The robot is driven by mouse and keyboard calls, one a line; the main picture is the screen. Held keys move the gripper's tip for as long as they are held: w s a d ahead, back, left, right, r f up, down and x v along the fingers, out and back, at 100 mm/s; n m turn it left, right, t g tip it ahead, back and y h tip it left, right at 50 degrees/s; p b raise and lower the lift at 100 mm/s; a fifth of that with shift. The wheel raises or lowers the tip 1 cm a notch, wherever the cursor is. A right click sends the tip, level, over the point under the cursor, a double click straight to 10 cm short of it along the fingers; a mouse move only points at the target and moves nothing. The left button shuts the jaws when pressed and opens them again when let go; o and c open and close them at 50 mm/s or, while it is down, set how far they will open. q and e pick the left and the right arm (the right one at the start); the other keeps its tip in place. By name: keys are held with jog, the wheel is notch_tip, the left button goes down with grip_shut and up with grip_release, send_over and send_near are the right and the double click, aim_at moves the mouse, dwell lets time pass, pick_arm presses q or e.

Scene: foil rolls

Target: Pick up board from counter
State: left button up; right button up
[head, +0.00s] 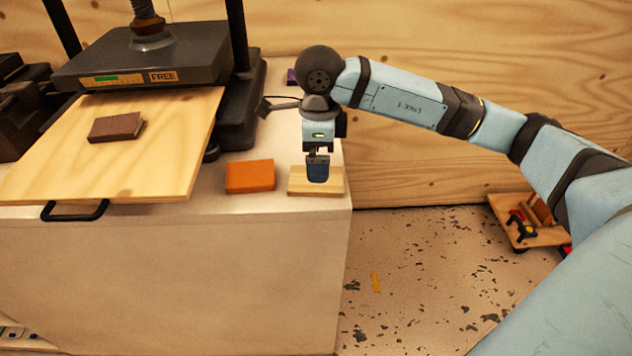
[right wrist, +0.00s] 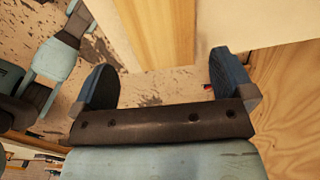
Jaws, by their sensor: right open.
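A small light wooden board (head: 297,187) lies flat on the counter (head: 275,203), close to its right front corner. My right gripper (head: 318,178) points down over this board, its blue fingers hiding part of it. In the right wrist view the two dark blue fingers (right wrist: 163,78) are apart, with the wooden board (right wrist: 155,30) showing beyond and between them. Nothing is gripped; whether the fingertips touch the board is hard to tell. My left gripper is not in view.
An orange block (head: 250,176) lies just left of the small board. A press labelled FREE (head: 155,58) stands over a large wooden panel (head: 120,165) with a dark brown block (head: 116,127) and black handle (head: 74,211). A wooden cart (head: 530,222) is on the floor.

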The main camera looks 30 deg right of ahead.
aim_at(298, 184)
jog(key=f, duration=0.5)
jog(key=shift+w+a+f+b, duration=0.15)
jog(key=shift+w+f+b, duration=0.15)
jog(key=shift+b, duration=0.1)
jog(key=c, duration=0.8)
